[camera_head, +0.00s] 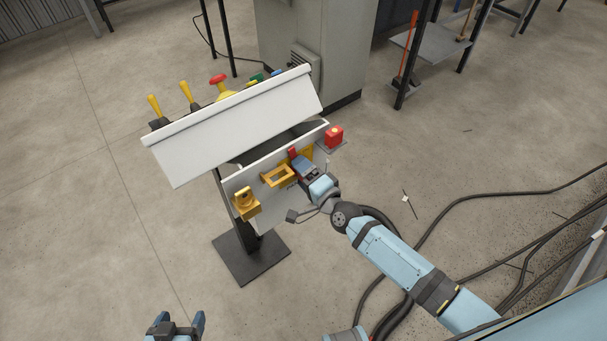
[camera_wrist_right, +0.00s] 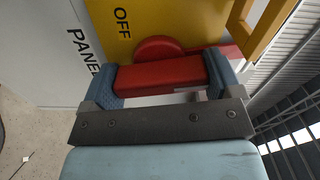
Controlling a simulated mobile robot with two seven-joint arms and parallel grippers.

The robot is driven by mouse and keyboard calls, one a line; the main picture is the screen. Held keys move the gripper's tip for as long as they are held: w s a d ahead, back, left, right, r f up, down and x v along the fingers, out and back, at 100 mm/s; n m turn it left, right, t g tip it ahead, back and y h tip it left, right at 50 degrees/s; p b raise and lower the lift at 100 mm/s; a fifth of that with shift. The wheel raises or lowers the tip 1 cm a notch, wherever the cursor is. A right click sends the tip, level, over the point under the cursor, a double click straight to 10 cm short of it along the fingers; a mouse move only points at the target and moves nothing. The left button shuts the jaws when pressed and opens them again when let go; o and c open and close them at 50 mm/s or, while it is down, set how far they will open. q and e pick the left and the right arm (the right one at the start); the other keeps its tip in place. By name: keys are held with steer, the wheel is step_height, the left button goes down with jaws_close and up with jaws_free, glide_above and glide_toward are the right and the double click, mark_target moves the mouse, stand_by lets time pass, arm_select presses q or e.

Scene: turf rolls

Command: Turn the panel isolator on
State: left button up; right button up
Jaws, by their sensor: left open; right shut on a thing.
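The panel isolator shows in the right wrist view as a yellow plate (camera_wrist_right: 150,18) marked OFF with a red handle (camera_wrist_right: 160,76). The word PANEL stands on the white panel beside it. My right gripper (camera_wrist_right: 165,80) is shut on the red handle, one blue finger pad on each side. In the head view my right gripper (camera_head: 305,170) is at the front face of the white panel box (camera_head: 240,185) and partly hides the isolator. My left gripper (camera_head: 175,325) is open and empty at the bottom edge, away from the panel.
The box has a sloped white lid (camera_head: 235,125), with yellow levers (camera_head: 155,106) and a red knob (camera_head: 218,79) behind it. A yellow padlock-like part (camera_head: 246,203), a yellow frame (camera_head: 277,175) and a red button box (camera_head: 334,136) flank the isolator. Cables (camera_head: 450,205) lie on the right floor.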

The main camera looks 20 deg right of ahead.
steer(key=shift+f+m, duration=0.1)
steer(key=shift+m, duration=0.9)
steer(key=o, duration=0.7)
steer(key=shift+o, duration=0.2)
steer(key=b+v, duration=0.1)
steer(key=v, duration=1.3)
